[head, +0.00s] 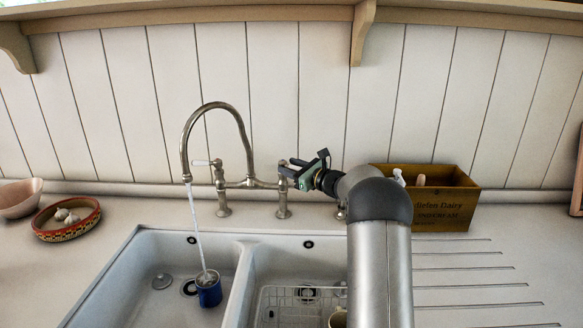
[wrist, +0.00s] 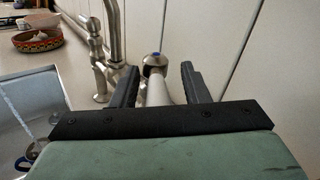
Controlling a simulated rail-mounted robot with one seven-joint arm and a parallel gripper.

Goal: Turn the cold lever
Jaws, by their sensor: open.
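The bridge tap (head: 240,135) stands behind the sink, and water runs from its curved spout into a blue cup (head: 209,291) in the left basin. The cold lever (wrist: 157,93) is pale with a blue-marked metal hub (wrist: 154,62). In the wrist view it lies between the two dark fingers of my gripper (wrist: 157,75) and points back towards the palm. The fingers are open, with gaps showing beside the lever. In the head view my gripper (head: 291,171) is at the tap's right post and hides that lever. The other lever (head: 203,163) points left.
A wooden box (head: 445,205) with items stands right of my arm. A patterned bowl (head: 67,219) and a pink bowl (head: 19,197) are at the far left. The right basin holds a wire rack (head: 285,300). The panelled wall (head: 300,90) is close behind the tap.

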